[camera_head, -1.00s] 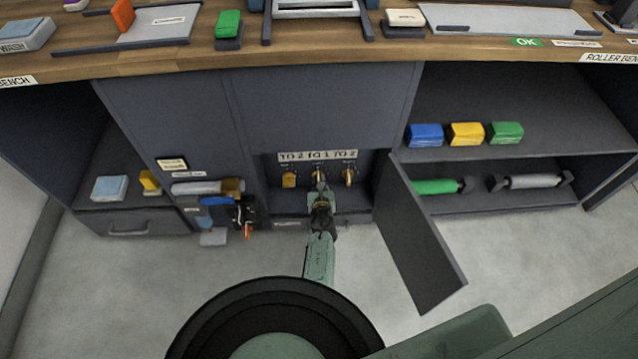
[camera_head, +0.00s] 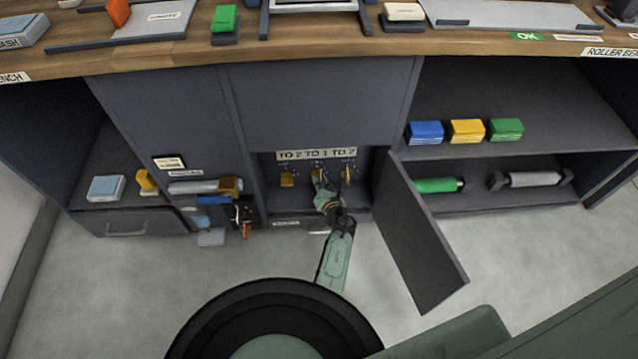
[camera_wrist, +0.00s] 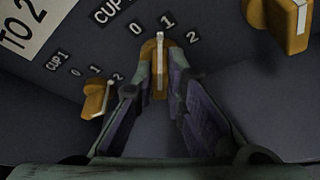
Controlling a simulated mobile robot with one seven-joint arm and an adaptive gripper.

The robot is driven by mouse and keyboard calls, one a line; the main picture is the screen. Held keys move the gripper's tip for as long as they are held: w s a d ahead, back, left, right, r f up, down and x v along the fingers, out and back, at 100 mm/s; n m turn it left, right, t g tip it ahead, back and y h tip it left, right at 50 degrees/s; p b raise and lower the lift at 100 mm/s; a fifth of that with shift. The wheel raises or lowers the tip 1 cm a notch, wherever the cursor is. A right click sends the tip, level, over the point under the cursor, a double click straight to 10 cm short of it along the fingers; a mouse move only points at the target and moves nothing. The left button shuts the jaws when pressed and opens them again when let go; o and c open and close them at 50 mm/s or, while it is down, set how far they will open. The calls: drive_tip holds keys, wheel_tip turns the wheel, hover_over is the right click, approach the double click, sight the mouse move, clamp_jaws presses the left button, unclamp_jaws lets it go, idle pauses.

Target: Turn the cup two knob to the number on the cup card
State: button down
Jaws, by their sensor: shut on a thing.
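The cup card (camera_head: 316,154) above the knobs reads TO 2, TO 1, TO 2 from left to right. My gripper (camera_wrist: 163,75) is shut on this knob, one finger on each side. The head view also shows my gripper (camera_head: 319,178) at the middle knob (camera_head: 318,168), partly covering it.
The cup one knob (camera_wrist: 97,100) is to the left, its pointer towards 2. Another orange knob (camera_wrist: 283,22) is close on the right. An open door (camera_head: 420,240) stands right of the compartment.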

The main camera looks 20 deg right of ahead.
drive_tip(key=shift+m+y, duration=0.3)
drive_tip(key=shift+m, duration=0.2)
drive_tip(key=shift+b, duration=0.3)
drive_tip(key=c, duration=1.6)
unclamp_jaws()
drive_tip(key=shift+c, duration=0.2)
